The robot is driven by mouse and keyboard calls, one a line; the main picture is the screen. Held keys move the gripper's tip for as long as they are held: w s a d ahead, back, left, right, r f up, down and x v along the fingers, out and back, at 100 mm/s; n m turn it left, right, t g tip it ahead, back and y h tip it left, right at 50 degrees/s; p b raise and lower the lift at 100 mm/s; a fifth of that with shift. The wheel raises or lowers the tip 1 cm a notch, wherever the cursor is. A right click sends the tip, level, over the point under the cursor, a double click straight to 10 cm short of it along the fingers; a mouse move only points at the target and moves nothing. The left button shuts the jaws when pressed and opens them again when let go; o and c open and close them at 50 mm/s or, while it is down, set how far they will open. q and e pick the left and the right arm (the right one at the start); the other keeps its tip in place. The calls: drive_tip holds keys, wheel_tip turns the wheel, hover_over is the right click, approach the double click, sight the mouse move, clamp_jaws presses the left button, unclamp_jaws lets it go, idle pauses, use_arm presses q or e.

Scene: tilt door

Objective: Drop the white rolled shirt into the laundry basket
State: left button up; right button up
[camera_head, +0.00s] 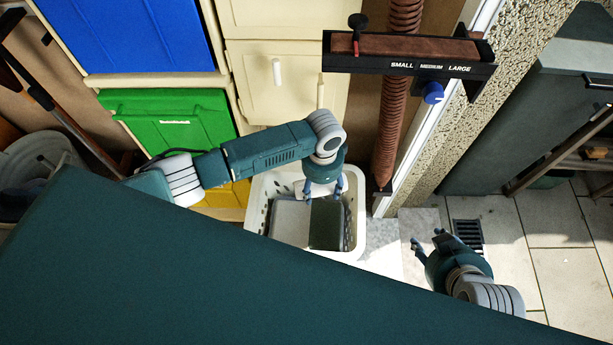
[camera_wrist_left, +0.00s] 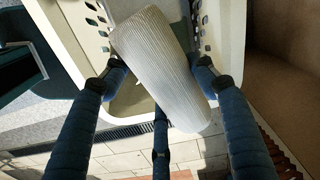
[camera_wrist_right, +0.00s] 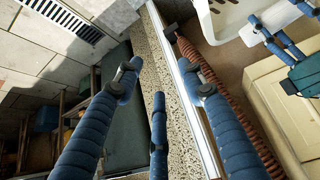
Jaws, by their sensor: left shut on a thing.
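The white rolled shirt (camera_wrist_left: 160,65) is a ribbed, pale roll lying tilted between the fingers of my left gripper (camera_wrist_left: 160,80). The left gripper is shut on it. The white laundry basket (camera_head: 358,225) has slotted walls, and its rim (camera_wrist_left: 85,55) lies behind the shirt in the left wrist view. In the head view my left gripper (camera_head: 322,188) points down over the basket's opening.
Blue (camera_head: 150,35) and green (camera_head: 170,125) bins and a cream cabinet (camera_head: 270,80) stand behind the basket. A brown ribbed column (camera_head: 390,130) with a black labelled bar (camera_head: 410,60) rises beside it. Tiled floor (camera_head: 560,270) and a drain grate (camera_head: 467,235) lie to the right.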

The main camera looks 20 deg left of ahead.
use_arm(q)
drive_tip(key=s+a+p, duration=0.1)
drive_tip(key=s+a+r+m+p, duration=0.1)
drive_tip(key=p, duration=0.1)
drive_tip(key=shift+s+a, duration=0.2)
drive_tip(key=shift+s, duration=0.2)
drive_tip(key=shift+s+a+f+m, duration=0.3)
drive_tip(key=shift+a+f+m, duration=0.05)
drive_tip(key=shift+f+m, duration=0.05)
use_arm(e)
drive_tip(key=s+d+f+g, duration=0.15)
drive_tip(key=s+f, duration=0.25)
drive_tip(key=f, duration=0.5)
drive_tip(key=s+f+g, duration=0.2)
drive_tip(key=s+f, duration=0.3)
drive_tip(key=f, duration=0.4)
drive_tip(key=s+d+f+g, duration=0.15)
drive_tip(key=s+f, duration=0.25)
drive_tip(key=f, duration=0.5)
drive_tip(key=s+d+f+g+h, duration=0.1)
drive_tip(key=s+d+f, duration=0.1)
drive_tip(key=s+f, duration=0.9)
drive_tip(key=s, duration=0.3)
drive_tip(key=shift+s+d+f, duration=0.15)
drive_tip(key=shift+s+d, duration=0.05)
drive_tip(key=shift+s, duration=0.1)
use_arm(q)
drive_tip(key=shift+p, duration=0.3)
